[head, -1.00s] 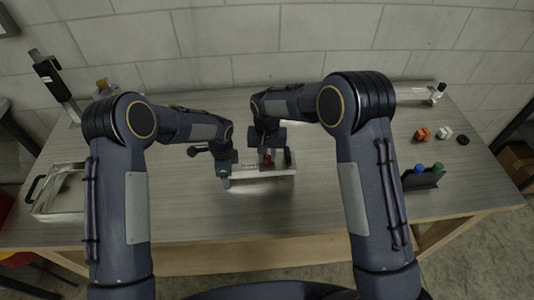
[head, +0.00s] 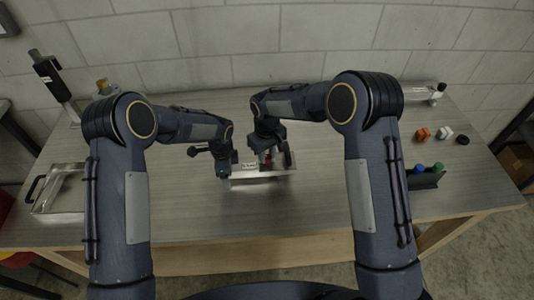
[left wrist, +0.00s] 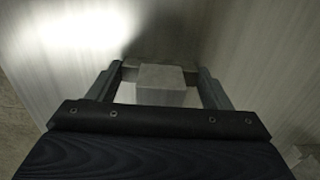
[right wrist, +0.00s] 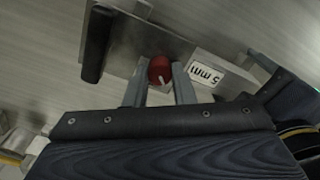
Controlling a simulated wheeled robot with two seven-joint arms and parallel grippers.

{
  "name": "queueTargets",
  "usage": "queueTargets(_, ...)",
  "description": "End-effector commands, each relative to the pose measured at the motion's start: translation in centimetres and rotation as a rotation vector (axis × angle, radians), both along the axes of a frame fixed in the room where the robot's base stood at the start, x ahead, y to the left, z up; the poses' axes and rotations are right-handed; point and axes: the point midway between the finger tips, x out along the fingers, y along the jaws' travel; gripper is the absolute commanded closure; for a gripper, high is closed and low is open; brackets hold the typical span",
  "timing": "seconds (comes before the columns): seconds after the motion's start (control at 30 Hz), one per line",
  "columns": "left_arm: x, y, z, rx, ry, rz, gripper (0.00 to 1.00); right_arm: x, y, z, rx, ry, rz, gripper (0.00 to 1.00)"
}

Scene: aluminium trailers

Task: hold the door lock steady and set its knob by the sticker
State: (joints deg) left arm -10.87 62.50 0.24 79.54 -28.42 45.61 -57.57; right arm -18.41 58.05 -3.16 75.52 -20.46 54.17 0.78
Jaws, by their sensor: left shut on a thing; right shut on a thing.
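The door lock (head: 262,175) is a pale metal piece lying on the table in front of me. My right gripper (right wrist: 160,88) is shut on the red knob, turned at an angle to the lock. My left gripper (head: 222,173) is at the lock's left end. In the left wrist view it is shut on a grey metal block (left wrist: 165,82), which appears to be that end of the lock.
A metal tray (head: 40,207) with a black handle is at the left. Orange (head: 423,134), white (head: 445,132) and black (head: 463,140) pieces lie at the right. A dark holder (head: 425,180) with blue and green tops stands nearer. The front middle of the table is clear.

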Motion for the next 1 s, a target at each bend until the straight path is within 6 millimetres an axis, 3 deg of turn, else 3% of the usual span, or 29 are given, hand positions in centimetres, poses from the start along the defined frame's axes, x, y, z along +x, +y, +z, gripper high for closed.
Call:
queueTargets(0.47,-0.01,0.05,-0.01,0.001,0.001,0.000,0.57,0.06,-0.05,0.09,0.000,-0.001,0.018,1.00)
queueTargets(0.5,-0.01,0.05,-0.01,0.001,0.001,0.000,0.57,0.06,-0.05,0.10,0.000,-0.001,0.017,0.76)
queueTargets(0.67,-0.01,0.05,-0.01,0.001,0.001,0.000,0.57,0.04,-0.03,0.07,0.000,-0.001,0.017,0.55)
queueTargets(1.0,-0.01,0.05,0.00,0.001,0.000,0.000,0.57,0.04,0.00,0.41,0.000,-0.001,0.017,0.55)
